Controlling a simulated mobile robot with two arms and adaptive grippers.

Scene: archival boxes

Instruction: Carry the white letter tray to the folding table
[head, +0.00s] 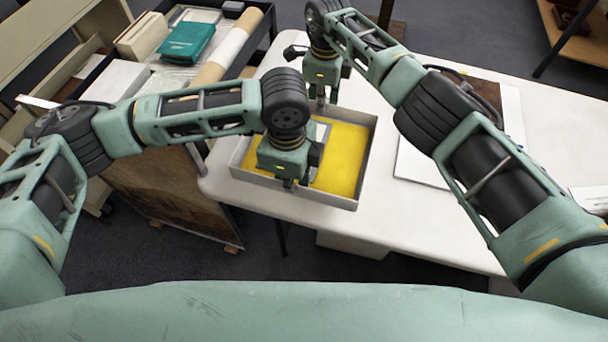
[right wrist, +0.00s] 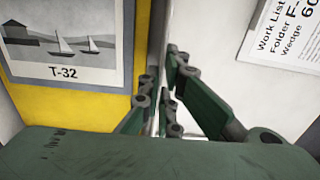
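The shallow white letter tray (head: 367,165) is over the left end of a white-topped table (head: 450,235), which may be the folding table. I cannot tell if it rests or hangs just above. A yellow sheet or folder (head: 345,150) lies inside, with a sailboat picture marked T-32 (right wrist: 65,45). My left gripper (head: 289,185) is at the tray's near left side, its fingers mostly hidden. My right gripper (head: 320,103) is at the far side. In the right wrist view, its fingers (right wrist: 157,92) close in on both sides of the tray wall (right wrist: 158,40).
A cart at left holds a green box (head: 186,42), a cream box (head: 142,35) and a long roll (head: 228,47). A white board (head: 415,163) lies right of the tray. A printed work list (right wrist: 285,35) lies outside the tray wall. The table's right front is clear.

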